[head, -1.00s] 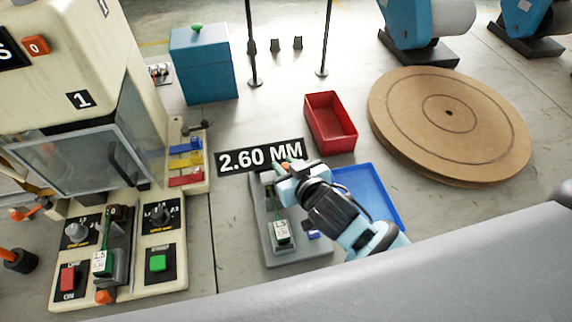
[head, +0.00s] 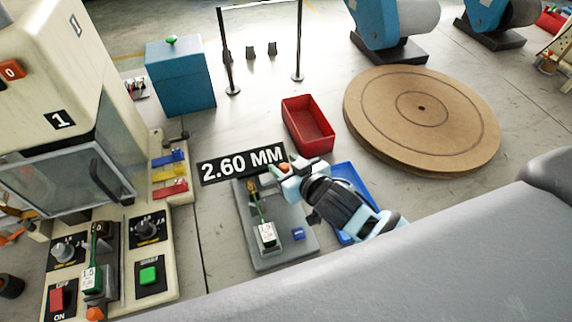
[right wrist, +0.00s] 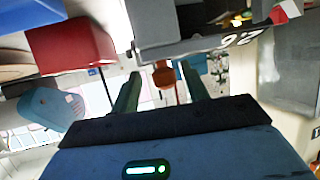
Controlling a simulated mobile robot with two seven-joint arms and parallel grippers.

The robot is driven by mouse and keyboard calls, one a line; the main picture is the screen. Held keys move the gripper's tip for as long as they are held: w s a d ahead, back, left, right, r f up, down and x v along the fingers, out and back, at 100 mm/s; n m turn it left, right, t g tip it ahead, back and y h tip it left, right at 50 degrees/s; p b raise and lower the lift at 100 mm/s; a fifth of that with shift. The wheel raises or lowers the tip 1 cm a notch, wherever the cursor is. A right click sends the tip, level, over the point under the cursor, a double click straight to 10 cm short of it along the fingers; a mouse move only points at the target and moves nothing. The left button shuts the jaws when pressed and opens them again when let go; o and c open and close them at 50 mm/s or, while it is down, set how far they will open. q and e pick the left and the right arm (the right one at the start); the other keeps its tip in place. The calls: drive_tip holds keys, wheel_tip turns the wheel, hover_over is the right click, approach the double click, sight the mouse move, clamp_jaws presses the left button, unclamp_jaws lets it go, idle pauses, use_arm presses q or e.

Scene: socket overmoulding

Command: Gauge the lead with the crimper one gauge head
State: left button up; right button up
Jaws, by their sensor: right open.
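The gauge (head: 298,259) is a grey plate with a black display (head: 243,163) behind it that reads "2.60 MM". A lead (head: 266,235) with a green cable and a white tag lies on the gauge plate, its upper end at a small brass-coloured part. My right gripper (head: 286,168) is by the gauge's back right corner, next to an orange knob. In the right wrist view its two fingers (right wrist: 160,92) are apart, with the orange knob (right wrist: 163,75) beyond the gap. Nothing shows held. My left gripper is not in view.
A second tagged lead (head: 90,275) is at the cream machine (head: 45,110) marked 1. A blue tray (head: 345,175) is partly hidden behind my right arm. A red bin (head: 308,127), a blue box (head: 181,80) and a round brown board (head: 425,115) stand farther back.

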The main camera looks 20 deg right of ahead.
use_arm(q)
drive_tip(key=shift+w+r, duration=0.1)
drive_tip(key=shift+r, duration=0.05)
use_arm(e)
drive_tip(key=v, duration=0.7)
drive_tip(key=shift+s, duration=0.4)
drive_tip(key=shift+s+d+r, duration=0.1)
